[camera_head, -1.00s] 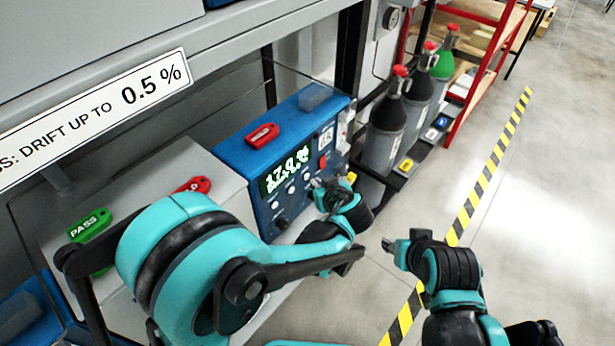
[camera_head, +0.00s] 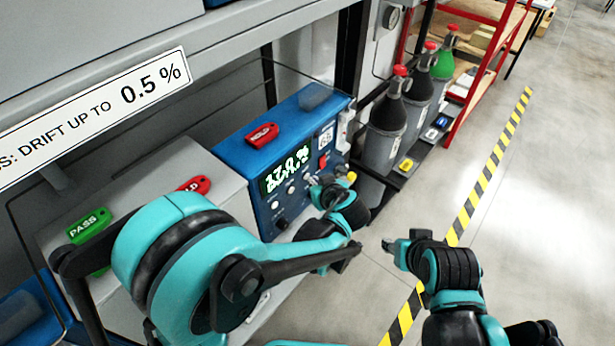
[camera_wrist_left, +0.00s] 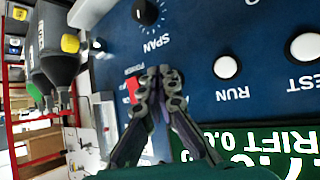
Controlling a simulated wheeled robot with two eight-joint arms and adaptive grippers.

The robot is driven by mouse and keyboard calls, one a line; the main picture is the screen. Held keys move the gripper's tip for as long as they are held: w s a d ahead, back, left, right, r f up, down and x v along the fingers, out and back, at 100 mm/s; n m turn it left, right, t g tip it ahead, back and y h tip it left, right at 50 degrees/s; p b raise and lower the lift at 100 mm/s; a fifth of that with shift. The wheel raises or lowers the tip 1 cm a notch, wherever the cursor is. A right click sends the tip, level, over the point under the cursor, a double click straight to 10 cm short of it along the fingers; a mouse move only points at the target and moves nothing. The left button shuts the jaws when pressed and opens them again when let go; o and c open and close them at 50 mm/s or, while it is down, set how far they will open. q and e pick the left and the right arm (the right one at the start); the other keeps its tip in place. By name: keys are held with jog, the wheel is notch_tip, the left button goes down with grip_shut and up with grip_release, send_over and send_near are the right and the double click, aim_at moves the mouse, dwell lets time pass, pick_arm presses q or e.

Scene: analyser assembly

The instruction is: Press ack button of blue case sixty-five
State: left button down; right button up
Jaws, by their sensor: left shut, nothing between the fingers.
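The blue case (camera_head: 232,150) marked 65 stands on the shelf, with a green lit display (camera_head: 285,173), round white buttons and a dark knob on its front. My left gripper (camera_head: 313,182) is shut and empty in front of the panel's right part. In the left wrist view, its fingertips (camera_wrist_left: 160,72) appear over the panel between the red power switch (camera_wrist_left: 133,89) and the white RUN button (camera_wrist_left: 227,67). I cannot tell whether they touch. I cannot make out an ACK label; the gripper hides part of the panel. My right gripper (camera_head: 390,245) hangs over the floor, away from the case.
A red HOLD tag (camera_head: 262,135) lies on the case. A grey case (camera_head: 150,185) with a green PASS tag (camera_head: 88,226) stands to its left. Gas cylinders (camera_head: 386,125) stand right of it. The floor around the striped yellow-black line is open.

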pick_arm(q)
jog(key=shift+w+a, duration=0.25)
jog(key=shift+a, duration=0.05)
dwell(0.8)
dwell(0.3)
jog(key=shift+s+d, duration=0.5)
jog(key=shift+d, duration=0.15)
jog(key=s+d, duration=0.1)
jog(key=d, duration=0.1)
jog(key=s+d, duration=0.2)
jog(key=shift+b, duration=0.3)
jog(key=shift+s, duration=0.1)
dwell(0.7)
